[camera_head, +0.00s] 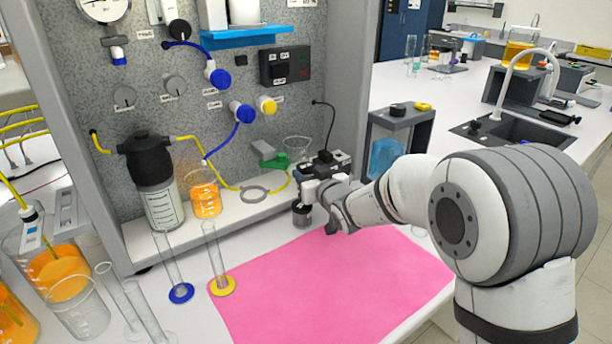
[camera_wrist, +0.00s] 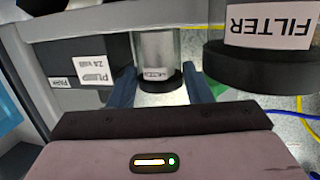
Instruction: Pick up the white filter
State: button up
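In the wrist view, my gripper (camera_wrist: 160,88) has its two dark blue fingers apart, with a gap between them. A small cylinder (camera_wrist: 155,52) with a pale, whitish body, a dark end and a small label stands beyond the fingertips, in line with the gap. I cannot tell whether this is the white filter. A larger black-ended body with a white label reading FILTER (camera_wrist: 268,28) is close at upper right, its text upside down. In the head view, my gripper (camera_head: 318,205) is low at the rig's shelf edge, beside a small dark-topped cylinder (camera_head: 302,214).
A pink mat (camera_head: 330,285) lies clear below my arm. A black-lidded canister (camera_head: 160,205) and an orange-filled beaker (camera_head: 205,198) stand on the rig's shelf. Tubes hang on the rig panel.

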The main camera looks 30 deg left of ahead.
aim_at(310, 170)
jog(key=c, duration=0.5)
jog(key=shift+o, duration=0.2)
jog(key=shift+r, duration=0.1)
notch_tip(310, 170, up, 18)
jog(key=p, duration=0.3)
